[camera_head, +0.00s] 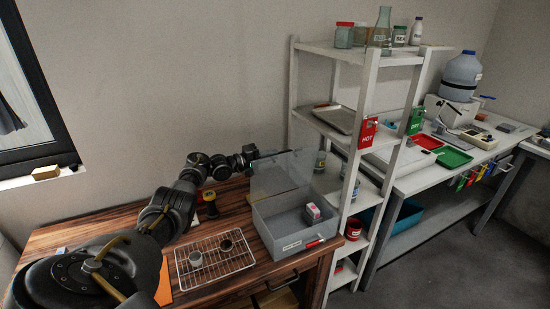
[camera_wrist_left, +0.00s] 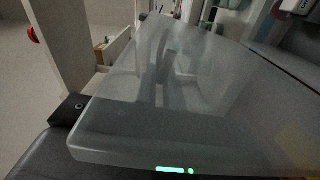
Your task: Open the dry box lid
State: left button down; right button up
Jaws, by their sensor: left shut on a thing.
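The dry box (camera_head: 284,246) is a grey open-topped bin with a white label, on the wooden table. Its translucent lid (camera_head: 284,174) stands raised and tilted up at the back of the box, so the inside shows. A small white and pink box (camera_head: 312,211) sits inside. My left gripper (camera_head: 254,152) is at the lid's upper left edge and shut on it. In the left wrist view the lid (camera_wrist_left: 190,110) fills most of the picture, with a dark finger (camera_wrist_left: 68,108) at its left edge. The fingertips are mostly hidden in the head view. My right gripper is not in view.
A wire rack (camera_head: 214,262) with two small cups stands left of the box. A yellow and black object (camera_head: 210,205) stands behind the rack. A white shelf unit (camera_head: 363,110) rises close to the right of the box. A red-tipped item (camera_head: 314,243) lies at the box's front edge.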

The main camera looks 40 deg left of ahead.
pick_arm(q)
jog(key=c, duration=1.5)
grip_release()
jog(key=shift+a, duration=0.1)
jog(key=shift+p+v, duration=0.35)
jog(key=shift+v, duration=5.1)
